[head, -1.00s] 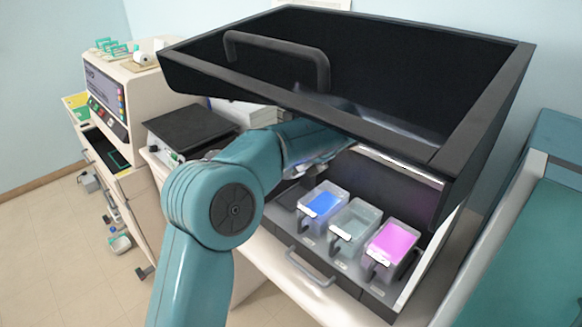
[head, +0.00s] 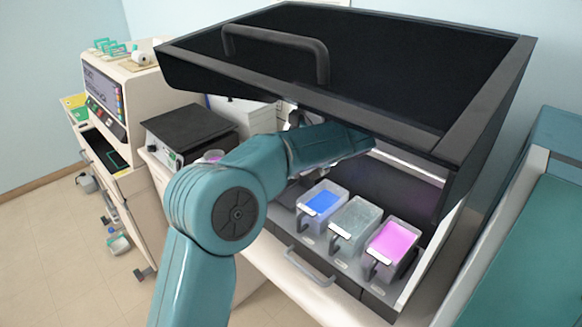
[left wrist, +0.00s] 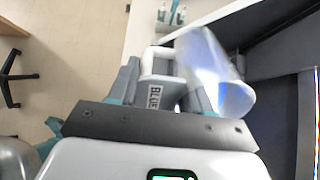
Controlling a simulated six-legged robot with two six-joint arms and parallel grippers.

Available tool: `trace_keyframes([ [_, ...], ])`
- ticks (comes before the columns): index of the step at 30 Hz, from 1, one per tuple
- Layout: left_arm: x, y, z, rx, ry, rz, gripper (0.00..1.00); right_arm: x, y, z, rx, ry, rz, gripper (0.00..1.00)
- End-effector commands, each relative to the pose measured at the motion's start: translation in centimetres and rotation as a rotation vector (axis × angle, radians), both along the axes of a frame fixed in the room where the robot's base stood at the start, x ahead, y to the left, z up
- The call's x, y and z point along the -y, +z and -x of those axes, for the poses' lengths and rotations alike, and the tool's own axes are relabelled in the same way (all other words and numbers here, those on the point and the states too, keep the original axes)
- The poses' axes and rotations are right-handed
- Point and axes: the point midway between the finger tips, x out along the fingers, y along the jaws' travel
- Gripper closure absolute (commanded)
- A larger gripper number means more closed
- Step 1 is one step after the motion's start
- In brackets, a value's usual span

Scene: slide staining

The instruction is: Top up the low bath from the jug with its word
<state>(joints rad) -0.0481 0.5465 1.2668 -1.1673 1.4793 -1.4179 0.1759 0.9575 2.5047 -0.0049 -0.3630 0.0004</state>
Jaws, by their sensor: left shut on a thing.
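My left gripper (left wrist: 160,84) is shut on the handle of a pale translucent jug (left wrist: 216,80) in the left wrist view. A tag reading "BLUE" (left wrist: 153,97) shows between the fingers. The jug looks tilted, with a bluish tint inside; its fill is unclear. In the head view my left arm reaches under the raised hood, and its forearm and the hood hide the jug and fingertips. Three clear baths stand in a row there: a blue one (head: 323,204), a colourless greyish one (head: 356,220) and a magenta one (head: 392,241). Their exact levels are hard to tell. My right gripper is not in view.
The black hood (head: 340,110) overhangs the baths closely. A drawer handle (head: 309,268) sticks out below them. A dark-topped device (head: 190,130) and a beige machine with a screen (head: 105,85) stand at left. A teal surface (head: 535,260) lies at right.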

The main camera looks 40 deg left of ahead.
Motion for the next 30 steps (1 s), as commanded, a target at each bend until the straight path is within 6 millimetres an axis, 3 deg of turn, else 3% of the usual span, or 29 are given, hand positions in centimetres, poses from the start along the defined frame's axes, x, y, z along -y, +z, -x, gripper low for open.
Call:
trace_keyframes([
  [30, 0.2, -0.5, 0.1, 0.01, 0.0, -0.106, 1.0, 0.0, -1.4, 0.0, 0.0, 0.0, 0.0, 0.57],
])
